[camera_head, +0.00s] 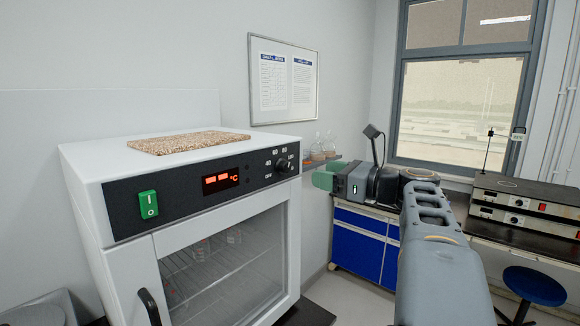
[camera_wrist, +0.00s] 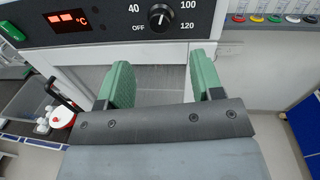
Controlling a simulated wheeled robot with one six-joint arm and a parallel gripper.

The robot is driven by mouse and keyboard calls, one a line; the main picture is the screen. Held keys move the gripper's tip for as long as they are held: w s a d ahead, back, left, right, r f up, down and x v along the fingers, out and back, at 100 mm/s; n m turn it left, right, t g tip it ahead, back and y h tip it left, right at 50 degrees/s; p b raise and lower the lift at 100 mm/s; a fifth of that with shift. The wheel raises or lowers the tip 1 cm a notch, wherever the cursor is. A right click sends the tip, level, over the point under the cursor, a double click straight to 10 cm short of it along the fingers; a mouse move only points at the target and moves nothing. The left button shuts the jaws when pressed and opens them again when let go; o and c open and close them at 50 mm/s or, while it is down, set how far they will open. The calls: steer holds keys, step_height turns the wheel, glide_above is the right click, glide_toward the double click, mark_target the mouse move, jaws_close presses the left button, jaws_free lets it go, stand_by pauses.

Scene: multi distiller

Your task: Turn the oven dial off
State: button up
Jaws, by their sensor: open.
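The white oven (camera_head: 130,195) stands at the left in the head view, with a dark control panel across its front top. Its black dial (camera_head: 284,165) is at the panel's right end. In the wrist view the dial (camera_wrist: 160,17) is at the top, ringed by OFF, 40, 100 and 120. A pale pointer mark shows on it, but I cannot tell its exact setting. My gripper (camera_head: 327,175) is to the right of the dial, apart from it. In the wrist view its green fingers (camera_wrist: 160,64) are open and empty, below the dial and facing the panel.
A red display (camera_head: 221,180) is lit, and a green switch (camera_head: 148,204) is at the panel's left. The glass door (camera_head: 222,268) is shut, with a dark handle (camera_head: 149,307). A granular board (camera_head: 188,142) lies on top. Bottles (camera_head: 322,148) stand behind on a shelf.

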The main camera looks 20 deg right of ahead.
mark_target(288, 168)
steer(key=p+x, duration=0.1)
steer(key=x, duration=0.9)
steer(key=shift+w+a+p, duration=0.1)
steer(key=shift+w+p, duration=0.05)
steer(key=shift+p, duration=0.2)
steer(key=c, duration=0.9)
